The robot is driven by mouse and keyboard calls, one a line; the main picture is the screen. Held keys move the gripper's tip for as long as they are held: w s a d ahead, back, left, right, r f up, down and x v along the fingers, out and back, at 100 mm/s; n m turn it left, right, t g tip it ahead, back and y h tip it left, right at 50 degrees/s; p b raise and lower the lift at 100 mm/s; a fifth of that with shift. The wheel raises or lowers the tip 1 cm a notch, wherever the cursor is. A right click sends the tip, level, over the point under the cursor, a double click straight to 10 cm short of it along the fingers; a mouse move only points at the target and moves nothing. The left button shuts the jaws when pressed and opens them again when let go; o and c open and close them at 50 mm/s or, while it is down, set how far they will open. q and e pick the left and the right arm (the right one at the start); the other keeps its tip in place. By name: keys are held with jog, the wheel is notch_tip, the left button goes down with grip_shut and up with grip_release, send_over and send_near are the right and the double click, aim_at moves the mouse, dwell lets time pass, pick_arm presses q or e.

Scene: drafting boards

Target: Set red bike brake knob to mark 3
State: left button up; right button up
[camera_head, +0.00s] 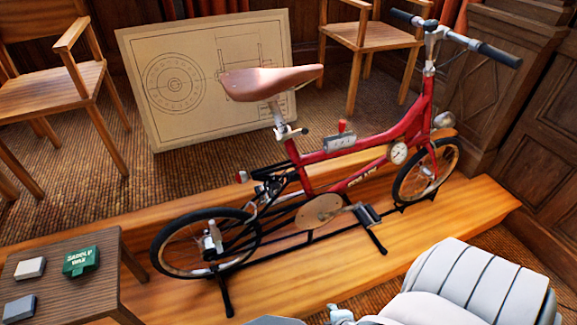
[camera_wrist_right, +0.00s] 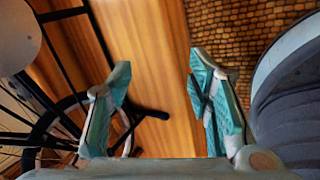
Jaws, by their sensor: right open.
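The red bike (camera_head: 365,160) stands upright on a stand in the head view. A small red knob (camera_head: 342,126) sticks up from a grey box (camera_head: 340,142) with a pale face on the bike's top tube; its marks are too small to read. My right gripper (camera_wrist_right: 160,65) is open and empty in the wrist view, its teal-padded fingers apart over wooden boards. In the head view only a small teal part of it shows at the bottom edge, well below and nearer than the knob. The knob is not seen in the wrist view. My left gripper is not in view.
The bike stands on a wooden platform (camera_head: 440,225). A round gauge (camera_head: 398,153) sits on its frame. A drafting board (camera_head: 208,75) and chairs stand behind.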

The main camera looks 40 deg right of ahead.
jog(key=w+d+r+n+t+h+b, duration=0.1)
jog(key=w+d+r+n+t+b, duration=0.1)
jog(key=w+n, duration=0.25)
jog(key=w+d+r+n+t+b, duration=0.1)
jog(key=w+d+n+t+b, duration=0.15)
jog(key=w, duration=0.35)
jog(key=n+t+h+b, duration=0.2)
jog(key=n+t+b, duration=0.2)
jog(key=n+t, duration=0.7)
send_near(277, 189)
jog(key=w+r+n+g, duration=0.1)
jog(key=w, duration=0.1)
jog(key=w+d+r+g+b, duration=0.1)
jog(key=w, duration=0.1)
jog(key=w+r+n+g, duration=0.1)
jog(key=w, duration=0.1)
jog(key=shift+w+d+n+g+b, duration=0.15)
jog(key=shift+d+n+g+b, duration=0.15)
jog(key=shift+d+g+b, duration=0.05)
jog(key=shift+w+d, duration=0.2)
jog(key=shift+w, duration=0.35)
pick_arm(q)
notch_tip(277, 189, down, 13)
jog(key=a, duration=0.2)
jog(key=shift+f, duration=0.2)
pick_arm(e)
grip_shut()
